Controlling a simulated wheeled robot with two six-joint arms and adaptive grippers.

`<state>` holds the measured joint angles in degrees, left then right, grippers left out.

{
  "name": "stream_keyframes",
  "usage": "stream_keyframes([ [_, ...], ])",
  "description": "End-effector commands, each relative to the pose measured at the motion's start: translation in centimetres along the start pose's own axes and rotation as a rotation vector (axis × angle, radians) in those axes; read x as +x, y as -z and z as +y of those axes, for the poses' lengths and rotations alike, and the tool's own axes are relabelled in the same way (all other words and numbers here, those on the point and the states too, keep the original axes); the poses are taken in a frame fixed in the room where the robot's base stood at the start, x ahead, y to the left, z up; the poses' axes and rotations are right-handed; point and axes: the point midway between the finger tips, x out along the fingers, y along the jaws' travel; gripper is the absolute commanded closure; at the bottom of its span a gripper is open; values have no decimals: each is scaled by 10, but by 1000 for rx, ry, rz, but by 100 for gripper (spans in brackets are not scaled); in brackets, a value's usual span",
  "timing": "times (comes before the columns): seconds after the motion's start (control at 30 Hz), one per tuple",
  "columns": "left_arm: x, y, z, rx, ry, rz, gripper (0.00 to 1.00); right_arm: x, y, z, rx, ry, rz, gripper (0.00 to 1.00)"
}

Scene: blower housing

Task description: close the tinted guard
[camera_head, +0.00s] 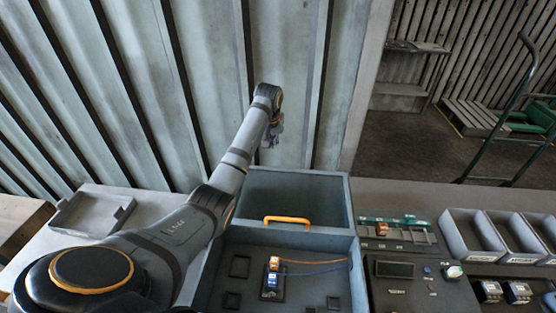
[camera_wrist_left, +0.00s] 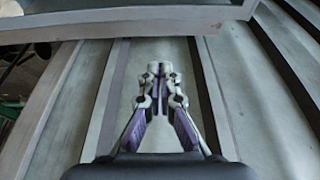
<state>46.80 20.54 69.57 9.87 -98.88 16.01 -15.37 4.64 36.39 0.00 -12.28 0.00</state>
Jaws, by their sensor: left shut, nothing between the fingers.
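The tinted guard (camera_head: 315,197) is a dark see-through panel in a grey frame at the back of the grey housing (camera_head: 357,275). An orange handle (camera_head: 287,220) is on its near edge. The guard stands raised, leaving the front of the housing uncovered; its exact tilt I cannot tell. My left gripper (camera_head: 270,138) is beyond the guard's far edge, in front of the wall panels, apart from the handle. In the left wrist view, the left gripper (camera_wrist_left: 160,75) is shut and empty, and a grey frame edge (camera_wrist_left: 140,24) crosses the top. My right gripper is not in view.
Inside the housing is a small block with an orange-and-white connector (camera_head: 274,264) and orange and blue wires. A control panel (camera_head: 410,285) and grey bins (camera_head: 470,235) stand to the right. A shallow tray (camera_head: 90,212) lies at left. The ribbed wall is close behind.

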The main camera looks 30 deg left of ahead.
Motion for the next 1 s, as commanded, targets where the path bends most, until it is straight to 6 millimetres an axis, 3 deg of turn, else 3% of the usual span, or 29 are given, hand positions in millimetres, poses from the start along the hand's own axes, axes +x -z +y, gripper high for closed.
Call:
stream_keyframes([
  [0.13, 7, 0, 0, 0, 1, -3, 100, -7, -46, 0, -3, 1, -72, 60],
  [0.27, 27, 0, -1, 0, 2, -5, 100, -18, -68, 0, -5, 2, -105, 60],
  [0.37, 48, 0, 0, -1, 1, -5, 100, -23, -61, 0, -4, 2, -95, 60],
  [0.5, 74, 0, 0, 0, 1, -4, 100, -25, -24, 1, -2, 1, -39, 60],
  [0.6, 90, 0, -1, -1, 1, -3, 100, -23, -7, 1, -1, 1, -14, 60],
  [0.7, 98, -2, -1, 0, 2, -2, 100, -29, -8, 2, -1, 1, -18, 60],
  [1.0, 86, -31, -1, 2, 2, -1, 100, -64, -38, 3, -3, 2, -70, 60],
])
